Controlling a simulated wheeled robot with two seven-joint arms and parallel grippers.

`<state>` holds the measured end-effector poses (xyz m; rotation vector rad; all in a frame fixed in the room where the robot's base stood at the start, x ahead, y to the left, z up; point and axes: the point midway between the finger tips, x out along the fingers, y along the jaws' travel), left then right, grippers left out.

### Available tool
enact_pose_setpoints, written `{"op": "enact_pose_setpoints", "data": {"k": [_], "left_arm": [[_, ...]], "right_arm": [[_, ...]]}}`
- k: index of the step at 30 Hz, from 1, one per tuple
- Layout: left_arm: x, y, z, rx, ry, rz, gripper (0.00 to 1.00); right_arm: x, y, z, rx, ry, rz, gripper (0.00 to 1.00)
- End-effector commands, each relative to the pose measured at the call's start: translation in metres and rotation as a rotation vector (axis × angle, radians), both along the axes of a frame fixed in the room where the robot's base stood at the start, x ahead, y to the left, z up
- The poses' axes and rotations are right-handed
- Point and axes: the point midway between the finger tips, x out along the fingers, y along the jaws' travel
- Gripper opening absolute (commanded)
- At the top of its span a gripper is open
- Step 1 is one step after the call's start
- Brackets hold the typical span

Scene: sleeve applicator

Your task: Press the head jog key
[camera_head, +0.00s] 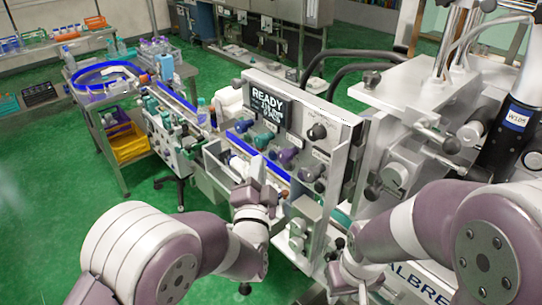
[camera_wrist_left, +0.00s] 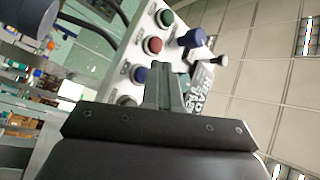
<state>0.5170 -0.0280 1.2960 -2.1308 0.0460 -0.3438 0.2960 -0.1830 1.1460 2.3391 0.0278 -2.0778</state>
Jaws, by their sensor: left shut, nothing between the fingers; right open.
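The control panel (camera_head: 300,112) with a READY display stands in the middle of the head view. Below the display is a row of coloured buttons and knobs. In the left wrist view the panel shows a green button (camera_wrist_left: 166,18), a dark red button (camera_wrist_left: 152,45), a blue button (camera_wrist_left: 139,74) and a larger blue knob (camera_wrist_left: 192,38). Their labels are too small to read, so I cannot tell which is the head jog key. My left gripper (camera_head: 260,168) is shut and empty in front of the panel; its fingertips (camera_wrist_left: 163,68) overlap the button area. My right gripper (camera_head: 340,275) is open, low at the front.
A blue-edged conveyor (camera_head: 178,97) runs from a round feeder table (camera_head: 100,77) at the left to the panel. The heavy metal applicator head (camera_head: 400,170) stands at the right. A yellow bin (camera_head: 130,147) sits on the trolley; green floor is free at the left.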

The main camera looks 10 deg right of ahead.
Motion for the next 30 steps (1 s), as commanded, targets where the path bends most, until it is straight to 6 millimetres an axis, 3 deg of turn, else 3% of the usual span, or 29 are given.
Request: {"op": "enact_pose_setpoints", "data": {"k": [30], "left_arm": [[0.005,-0.0068,-0.0001,0.0,0.001,0.0,0.0]], "right_arm": [[-0.0001,0.0,-0.0044,0.0,0.0,0.0,0.43]]}}
